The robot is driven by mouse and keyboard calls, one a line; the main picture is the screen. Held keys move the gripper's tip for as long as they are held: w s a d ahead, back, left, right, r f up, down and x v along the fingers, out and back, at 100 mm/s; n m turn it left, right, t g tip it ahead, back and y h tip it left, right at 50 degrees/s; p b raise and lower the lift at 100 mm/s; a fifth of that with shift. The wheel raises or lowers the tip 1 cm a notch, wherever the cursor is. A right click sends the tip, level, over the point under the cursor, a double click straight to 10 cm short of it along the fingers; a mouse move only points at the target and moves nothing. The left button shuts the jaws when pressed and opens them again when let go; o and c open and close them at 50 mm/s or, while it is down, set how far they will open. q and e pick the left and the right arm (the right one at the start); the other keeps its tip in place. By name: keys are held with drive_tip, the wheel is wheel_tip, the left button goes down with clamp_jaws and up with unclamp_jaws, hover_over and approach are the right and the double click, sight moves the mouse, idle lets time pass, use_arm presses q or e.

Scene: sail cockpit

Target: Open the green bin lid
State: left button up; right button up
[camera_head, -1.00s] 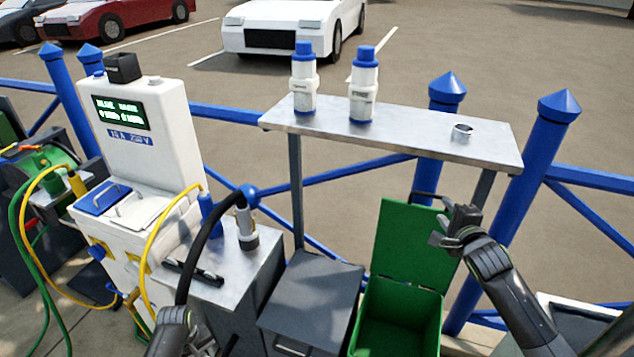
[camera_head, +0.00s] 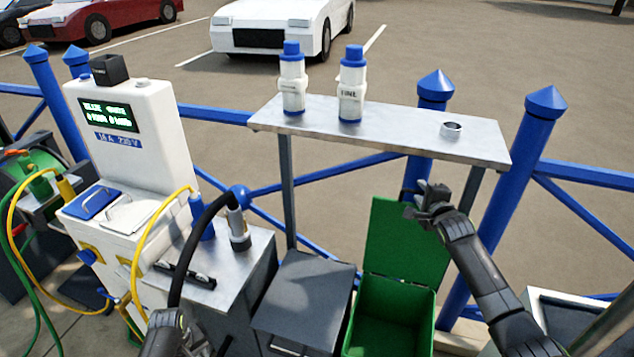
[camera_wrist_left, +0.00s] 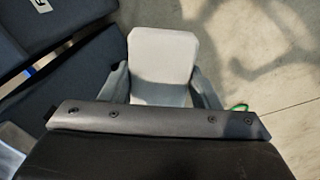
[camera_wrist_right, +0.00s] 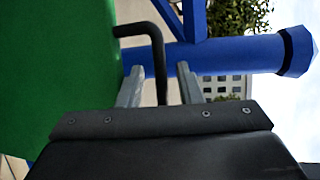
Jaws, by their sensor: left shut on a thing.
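The green bin (camera_head: 390,325) stands at the lower middle right of the head view, its inside visible. Its green lid (camera_head: 400,243) is raised, standing nearly upright at the back. My right gripper (camera_head: 422,203) is at the lid's upper edge. In the right wrist view, the lid (camera_wrist_right: 55,70) fills the left side, and its black bar handle (camera_wrist_right: 150,30) runs down between the spread fingers of my right gripper (camera_wrist_right: 159,85), with gaps at both sides. In the left wrist view, my left gripper (camera_wrist_left: 162,85) is shut on a pale grey block-like thing (camera_wrist_left: 163,55).
A grey bin (camera_head: 305,300) stands left of the green one. A metal shelf (camera_head: 380,130) with two bottles is behind and above the lid. Blue posts (camera_head: 520,165) and rails stand behind. A white power cabinet (camera_head: 140,140) with cables is at left.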

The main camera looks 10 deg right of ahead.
drive_tip(key=shift+c, duration=0.3)
clamp_jaws()
